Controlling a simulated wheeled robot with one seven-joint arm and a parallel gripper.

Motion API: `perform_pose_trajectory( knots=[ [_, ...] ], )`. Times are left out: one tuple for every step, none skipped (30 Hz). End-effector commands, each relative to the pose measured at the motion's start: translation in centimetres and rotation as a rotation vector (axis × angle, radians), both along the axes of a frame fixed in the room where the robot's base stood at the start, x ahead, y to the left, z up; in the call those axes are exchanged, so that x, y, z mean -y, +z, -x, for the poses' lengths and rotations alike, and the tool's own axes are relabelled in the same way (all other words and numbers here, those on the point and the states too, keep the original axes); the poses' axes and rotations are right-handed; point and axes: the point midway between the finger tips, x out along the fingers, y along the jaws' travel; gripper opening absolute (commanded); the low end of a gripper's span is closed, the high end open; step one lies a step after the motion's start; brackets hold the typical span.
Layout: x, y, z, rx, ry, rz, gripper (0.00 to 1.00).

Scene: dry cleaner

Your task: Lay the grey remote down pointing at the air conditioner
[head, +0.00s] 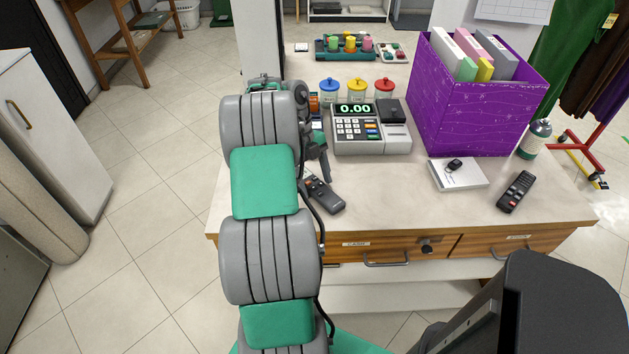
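A dark grey remote (325,195) is at the counter's front left, beside my arm; its far left end is partly hidden. A second, blacker remote (515,191) with a red button lies at the counter's front right. My gripper (322,172) is mostly hidden behind my arm, just beyond the dark grey remote. I cannot tell whether its fingers are open or touch that remote. No air conditioner shows in this view.
The counter (390,200) holds a cash register (368,130), jars, a purple box (468,105) of files, a white box (458,175) with a key fob, and a spray can (535,138). The front middle of the counter is clear. Drawers (380,250) face me.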

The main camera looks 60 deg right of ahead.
Motion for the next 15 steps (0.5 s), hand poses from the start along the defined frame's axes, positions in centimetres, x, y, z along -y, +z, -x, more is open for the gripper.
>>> perform_pose_trajectory(
  knots=[
    [0.0, 0.0, 0.0, 0.0, 0.0, 0.0, 0.67],
    [0.0, 0.0, 0.0, 0.0, 0.0, 0.0, 0.67],
    [0.0, 0.0, 0.0, 0.0, 0.0, 0.0, 0.67],
    [0.0, 0.0, 0.0, 0.0, 0.0, 0.0, 0.67],
    [0.0, 0.0, 0.0, 0.0, 0.0, 0.0, 0.67],
    [0.0, 0.2, 0.0, 0.0, 0.0, 0.0, 0.67],
    [0.0, 0.3, 0.0, 0.0, 0.0, 0.0, 0.67],
    [0.0, 0.6, 0.0, 0.0, 0.0, 0.0, 0.67],
    [0.1, 1.0, -0.2, 0.001, 0.0, 0.001, 0.67],
    [0.2, 1.4, -0.3, 0.0, 0.0, 0.001, 0.67],
    [0.3, 2.0, -0.6, -0.001, -0.001, 0.001, 0.67],
    [0.4, 2.9, -0.9, 0.0, -0.001, 0.002, 0.67],
    [0.6, 3.8, -1.2, 0.001, 0.001, 0.003, 0.67],
    [0.7, 4.7, -1.5, 0.0, 0.002, 0.002, 0.67],
    [0.9, 5.9, -1.9, 0.001, 0.0, 0.001, 0.67]
  ],
)
